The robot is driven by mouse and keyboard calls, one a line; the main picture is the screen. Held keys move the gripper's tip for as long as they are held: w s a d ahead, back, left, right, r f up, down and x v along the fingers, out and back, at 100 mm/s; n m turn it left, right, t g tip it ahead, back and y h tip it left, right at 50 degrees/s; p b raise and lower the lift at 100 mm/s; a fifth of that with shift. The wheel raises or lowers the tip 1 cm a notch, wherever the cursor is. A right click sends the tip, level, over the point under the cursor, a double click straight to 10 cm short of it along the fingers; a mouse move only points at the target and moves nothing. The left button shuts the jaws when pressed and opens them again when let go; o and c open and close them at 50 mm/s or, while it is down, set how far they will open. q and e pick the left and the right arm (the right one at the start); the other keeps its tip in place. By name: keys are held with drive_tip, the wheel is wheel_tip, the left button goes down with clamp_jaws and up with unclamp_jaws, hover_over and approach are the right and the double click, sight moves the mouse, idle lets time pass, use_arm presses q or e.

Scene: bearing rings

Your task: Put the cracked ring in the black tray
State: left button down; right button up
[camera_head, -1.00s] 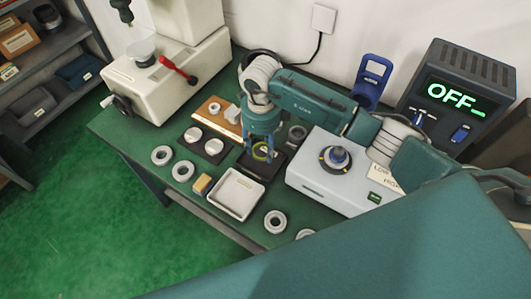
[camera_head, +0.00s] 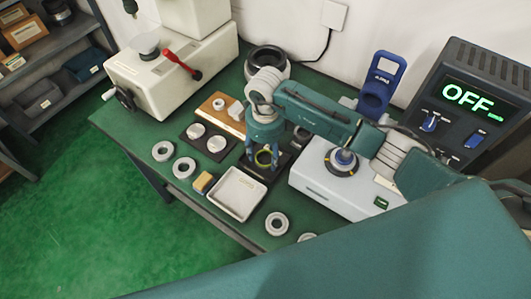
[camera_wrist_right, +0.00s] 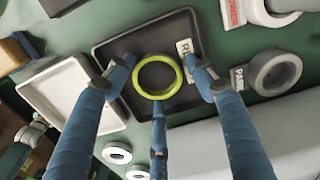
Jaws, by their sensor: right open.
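A yellow-green ring (camera_wrist_right: 157,75) appears to lie inside the black tray (camera_wrist_right: 121,52), near its middle. A crack in it cannot be made out. My right gripper (camera_head: 263,163) is over the tray in the head view, pointing down. In the right wrist view its fingers (camera_wrist_right: 160,92) are spread around the ring, with visible gaps at the sides; the lower finger overlaps the ring's near edge. My left gripper is not in view.
A white tray (camera_head: 237,193) stands just in front of the black tray. Pale rings (camera_head: 184,168) lie to the left and another (camera_head: 277,224) in front.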

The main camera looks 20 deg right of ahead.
sight(265, 157)
drive_tip(key=shift+r, duration=0.6)
wheel_tip(265, 157, up, 11)
drive_tip(key=b, duration=0.3)
drive_tip(key=shift+r, duration=0.15)
